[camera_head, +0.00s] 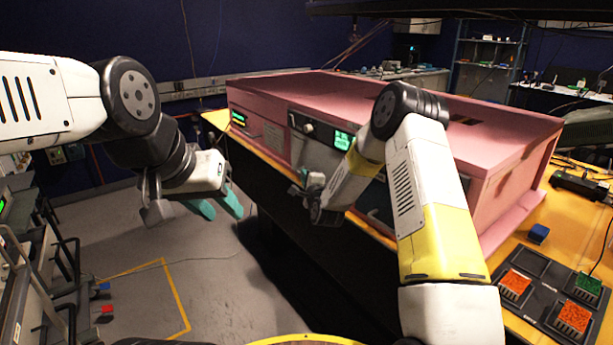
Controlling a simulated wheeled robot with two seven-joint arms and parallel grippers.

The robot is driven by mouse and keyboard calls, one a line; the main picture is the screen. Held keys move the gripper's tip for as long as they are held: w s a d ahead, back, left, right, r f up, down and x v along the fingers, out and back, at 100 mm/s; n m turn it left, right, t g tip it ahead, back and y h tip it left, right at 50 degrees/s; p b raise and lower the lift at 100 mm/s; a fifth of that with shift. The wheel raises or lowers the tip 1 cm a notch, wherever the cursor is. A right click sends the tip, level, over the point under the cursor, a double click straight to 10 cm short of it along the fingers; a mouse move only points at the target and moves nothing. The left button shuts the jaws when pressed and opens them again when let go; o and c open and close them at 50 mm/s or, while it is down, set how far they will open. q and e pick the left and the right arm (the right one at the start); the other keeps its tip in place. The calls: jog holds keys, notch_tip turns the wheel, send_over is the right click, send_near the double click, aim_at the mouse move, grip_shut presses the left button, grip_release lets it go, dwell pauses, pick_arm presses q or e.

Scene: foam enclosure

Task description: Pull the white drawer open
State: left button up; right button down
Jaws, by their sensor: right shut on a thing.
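The pale grey-white drawer front (313,157) is set in the front of the pink enclosure (275,92), beside a green-lit display. My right gripper (304,187) is at the lower edge of this front. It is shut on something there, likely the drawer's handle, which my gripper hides. Whether the drawer stands out from the enclosure is hard to tell. My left gripper (217,206) hangs over the floor, left of the enclosure. Its teal fingertips are apart and empty.
The enclosure stands on an orange-topped table (538,262). A black tray (545,318) with orange and green blocks and a small blue block (539,233) are at the right. Shelving and carts stand at the left edge.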

jog(key=s+a, duration=0.8)
jog(key=a, duration=0.2)
jog(key=s+a, duration=0.7)
jog(key=a, duration=0.4)
jog(key=shift+s+a, duration=0.25)
jog(key=shift+s, duration=0.15)
jog(key=shift+f, duration=0.1)
jog(key=c, duration=1.5)
grip_release()
jog(key=v, duration=0.7)
jog(key=shift+s, duration=0.35)
jog(key=shift+d, duration=0.15)
